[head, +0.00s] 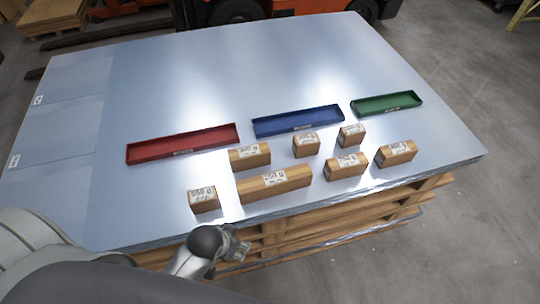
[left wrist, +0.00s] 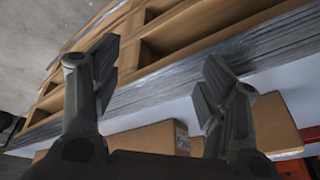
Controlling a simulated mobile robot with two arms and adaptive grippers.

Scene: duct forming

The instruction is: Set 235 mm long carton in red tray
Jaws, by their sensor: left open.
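The red tray (head: 183,145) lies flat and empty at the left of the sheet-metal stack; a red edge shows in the left wrist view (left wrist: 290,154). The longest carton (head: 272,186) is a brown box lying near the front edge, with a white label on top; its printed length is too small to read. My left gripper (head: 240,244) is just off the front edge, in front of the cartons, and holds nothing. In the left wrist view its fingers (left wrist: 160,78) are spread apart, with brown cartons beyond. My right gripper is not in view.
Several shorter cartons stand around, including one at left (head: 204,201) and one behind the longest (head: 249,155). A blue tray (head: 298,120) and green tray (head: 386,103) lie farther right. The metal (head: 200,80) behind the trays is clear. A wooden pallet (head: 350,220) supports the stack.

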